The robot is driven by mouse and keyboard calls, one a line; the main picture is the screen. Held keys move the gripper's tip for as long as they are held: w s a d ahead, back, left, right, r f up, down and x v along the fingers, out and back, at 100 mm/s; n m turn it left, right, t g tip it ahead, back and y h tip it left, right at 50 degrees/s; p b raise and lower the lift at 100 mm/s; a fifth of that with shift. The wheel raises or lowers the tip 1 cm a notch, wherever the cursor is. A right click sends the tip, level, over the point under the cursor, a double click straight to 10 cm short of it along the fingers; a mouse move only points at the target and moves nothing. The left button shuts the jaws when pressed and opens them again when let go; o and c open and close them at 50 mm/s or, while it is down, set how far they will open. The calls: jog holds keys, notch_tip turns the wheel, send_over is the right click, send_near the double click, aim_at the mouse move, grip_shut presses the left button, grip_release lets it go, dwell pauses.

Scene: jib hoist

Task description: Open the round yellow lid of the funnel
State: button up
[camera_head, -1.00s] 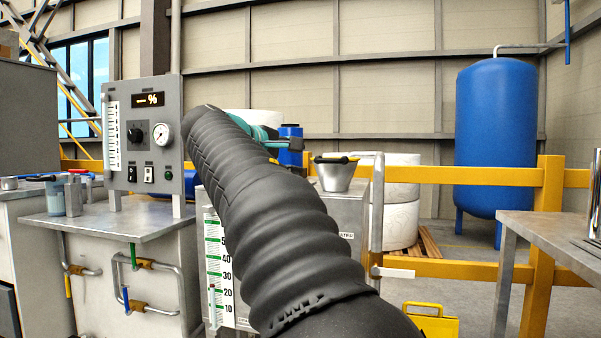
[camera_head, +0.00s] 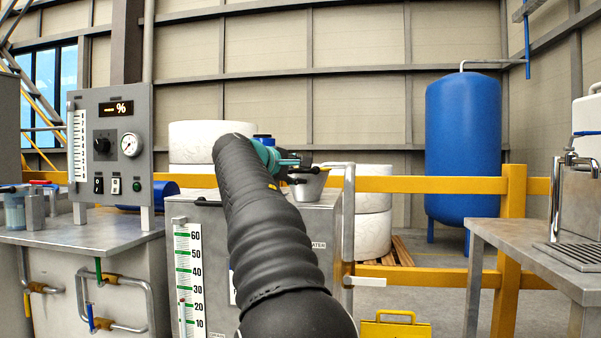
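The grey metal funnel (camera_head: 311,188) stands on top of the grey tank (camera_head: 318,222) near the middle of the head view. Its lid (camera_head: 335,169) shows only as a thin yellow edge at the funnel's rim, seen almost edge-on. My gripper (camera_head: 300,161) is at the end of my black-sleeved arm, at the funnel's upper left, and overlaps its rim in the picture. I cannot tell whether it touches the lid. The fingers are small and dark, so their opening cannot be made out. My arm hides part of the tank.
A control panel (camera_head: 110,147) stands on the metal bench (camera_head: 80,226) at left. A bent pipe rail (camera_head: 348,215) rises just right of the tank. A yellow guard rail (camera_head: 430,184) runs behind.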

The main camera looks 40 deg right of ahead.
jog(key=shift+w+d, duration=0.15)
jog(key=shift+d, duration=0.3)
grip_shut()
